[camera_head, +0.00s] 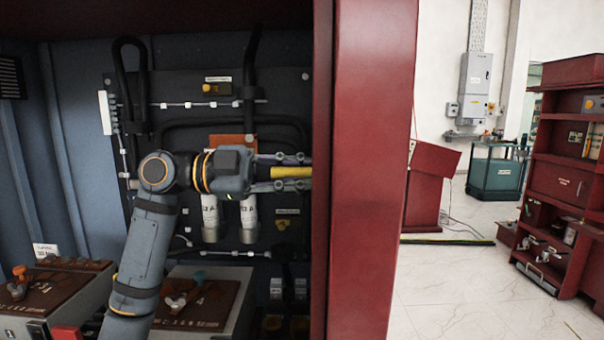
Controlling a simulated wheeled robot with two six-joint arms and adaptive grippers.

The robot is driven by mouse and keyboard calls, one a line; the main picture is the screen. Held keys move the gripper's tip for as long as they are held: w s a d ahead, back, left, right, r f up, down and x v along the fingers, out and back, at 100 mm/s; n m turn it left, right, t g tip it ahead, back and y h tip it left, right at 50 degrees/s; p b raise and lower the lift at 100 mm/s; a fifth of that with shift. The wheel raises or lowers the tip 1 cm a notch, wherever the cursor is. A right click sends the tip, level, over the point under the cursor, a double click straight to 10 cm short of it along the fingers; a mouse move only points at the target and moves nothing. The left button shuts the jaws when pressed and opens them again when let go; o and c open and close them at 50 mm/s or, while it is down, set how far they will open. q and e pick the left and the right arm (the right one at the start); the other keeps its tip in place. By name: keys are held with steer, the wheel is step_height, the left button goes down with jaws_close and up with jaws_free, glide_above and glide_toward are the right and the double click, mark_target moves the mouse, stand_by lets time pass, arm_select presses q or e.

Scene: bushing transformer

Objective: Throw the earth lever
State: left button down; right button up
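My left gripper (300,172) reaches right inside the dark cabinet at the end of my grey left arm. Its two fingers are spread, one above and one below a yellow bar (290,172), with gaps showing on both sides. The bar may be the earth lever, but no readable label confirms this. Its right end, and perhaps the fingertips, are cut off by the red post. I cannot tell how deep the bar lies relative to the fingers. My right gripper is not in view.
The red post (365,180) stands directly right of my gripper. Two white cylinders (248,215) are below it and black cables hang above. Brown-topped control boxes (198,300) stand low in the cabinet. Open floor (450,290) lies right of the post, with a red rack (570,190) beyond.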

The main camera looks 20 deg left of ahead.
arm_select(q)
steer(key=shift+f, duration=0.2)
steer(key=c, duration=1.2)
jaws_free()
steer(key=shift+w, duration=0.15)
steer(key=v, duration=1.2)
